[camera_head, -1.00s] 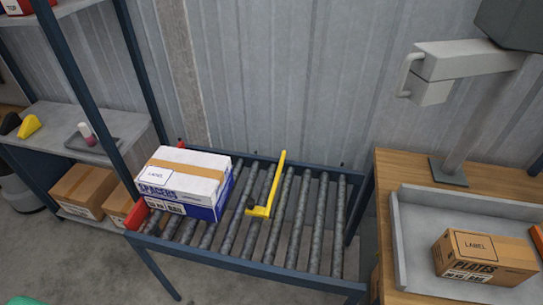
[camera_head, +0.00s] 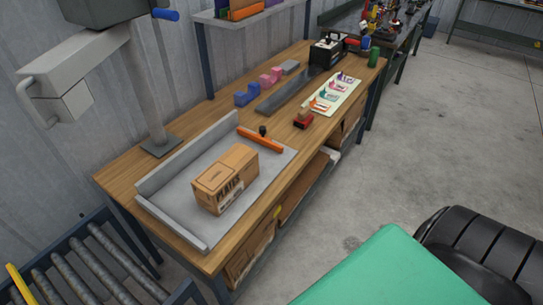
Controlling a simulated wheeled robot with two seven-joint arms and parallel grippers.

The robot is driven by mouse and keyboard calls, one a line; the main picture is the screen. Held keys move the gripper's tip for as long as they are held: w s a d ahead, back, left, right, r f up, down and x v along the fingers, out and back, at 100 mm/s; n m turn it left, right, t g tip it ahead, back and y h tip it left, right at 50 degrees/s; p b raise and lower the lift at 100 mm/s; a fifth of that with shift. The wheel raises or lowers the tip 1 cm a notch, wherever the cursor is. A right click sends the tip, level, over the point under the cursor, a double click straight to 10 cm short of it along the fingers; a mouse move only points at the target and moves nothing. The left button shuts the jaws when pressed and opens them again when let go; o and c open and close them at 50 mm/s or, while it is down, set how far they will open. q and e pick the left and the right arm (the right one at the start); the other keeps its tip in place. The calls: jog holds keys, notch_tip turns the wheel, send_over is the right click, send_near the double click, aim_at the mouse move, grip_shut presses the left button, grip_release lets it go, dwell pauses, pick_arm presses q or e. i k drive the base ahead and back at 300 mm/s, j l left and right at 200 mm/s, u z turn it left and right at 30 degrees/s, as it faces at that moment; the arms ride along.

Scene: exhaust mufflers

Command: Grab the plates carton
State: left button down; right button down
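The plates carton (camera_head: 226,178) is a brown cardboard box with dark "PLATES" lettering on its side. It sits upright on a grey metal tray (camera_head: 185,215) with raised edges, on the near left part of the wooden workbench (camera_head: 118,177). Nothing touches the carton from above. Neither of my grippers shows in the head view.
A roller conveyor (camera_head: 85,265) with a yellow stop (camera_head: 18,284) is at lower left. A grey post arm (camera_head: 150,95) stands behind the tray. An orange-handled tool (camera_head: 260,139) lies by the tray's far end. A green surface (camera_head: 375,272) and black padded object (camera_head: 475,250) are at lower right.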

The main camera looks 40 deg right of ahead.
aim_at(228, 178)
jog(key=z, duration=0.9)
jog(key=j, duration=0.1)
